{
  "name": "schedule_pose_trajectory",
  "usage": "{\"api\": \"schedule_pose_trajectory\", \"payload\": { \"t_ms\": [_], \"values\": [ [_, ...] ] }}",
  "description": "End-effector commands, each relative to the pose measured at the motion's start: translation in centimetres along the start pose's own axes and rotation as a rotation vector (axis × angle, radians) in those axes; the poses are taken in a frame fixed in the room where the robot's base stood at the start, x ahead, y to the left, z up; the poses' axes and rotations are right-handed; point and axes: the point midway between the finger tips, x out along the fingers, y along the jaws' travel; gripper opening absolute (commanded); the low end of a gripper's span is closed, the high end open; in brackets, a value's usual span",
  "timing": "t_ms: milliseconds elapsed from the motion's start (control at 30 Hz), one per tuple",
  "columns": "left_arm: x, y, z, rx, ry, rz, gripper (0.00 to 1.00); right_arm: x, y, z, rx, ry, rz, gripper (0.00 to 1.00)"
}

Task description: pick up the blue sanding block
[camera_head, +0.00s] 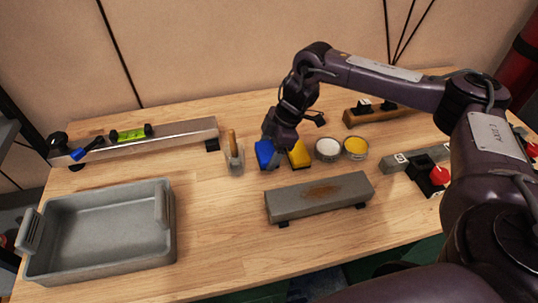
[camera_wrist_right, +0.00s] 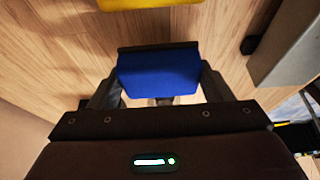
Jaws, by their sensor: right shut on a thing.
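The blue sanding block (camera_head: 264,150) is near the middle of the table in the head view, partly hidden behind my right gripper (camera_head: 271,157). In the right wrist view the blue block (camera_wrist_right: 160,72) sits between the two fingers of my right gripper (camera_wrist_right: 160,85), which is shut on it. I cannot tell whether the block is clear of the table. My left gripper is not in view.
A yellow block (camera_head: 299,154) stands just right of the blue one, with two round tins (camera_head: 327,149) beyond it. A container with a brush (camera_head: 233,155) is close on the left. A grey tray (camera_head: 75,271) is at front left.

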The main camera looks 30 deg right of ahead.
Motion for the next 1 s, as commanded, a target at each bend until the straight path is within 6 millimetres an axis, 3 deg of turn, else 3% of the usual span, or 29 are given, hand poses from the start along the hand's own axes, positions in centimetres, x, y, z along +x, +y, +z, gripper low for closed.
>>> {"api": "schedule_pose_trajectory", "payload": {
  "t_ms": [333, 500, 700, 1000],
  "values": [
    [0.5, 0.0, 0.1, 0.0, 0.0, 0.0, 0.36, -8.4, 0.1, -3.6, -0.005, 0.003, 0.005, 0.5],
    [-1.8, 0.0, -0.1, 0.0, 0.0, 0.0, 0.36, -12.8, 0.1, -5.3, -0.004, 0.0, 0.006, 0.5],
    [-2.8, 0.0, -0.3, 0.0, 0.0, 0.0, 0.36, -15.3, 0.0, -6.4, -0.002, 0.0, 0.003, 0.5],
    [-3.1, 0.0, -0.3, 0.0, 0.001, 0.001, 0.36, -16.1, 0.0, -6.7, -0.001, 0.0, 0.0, 0.5]
  ]
}}
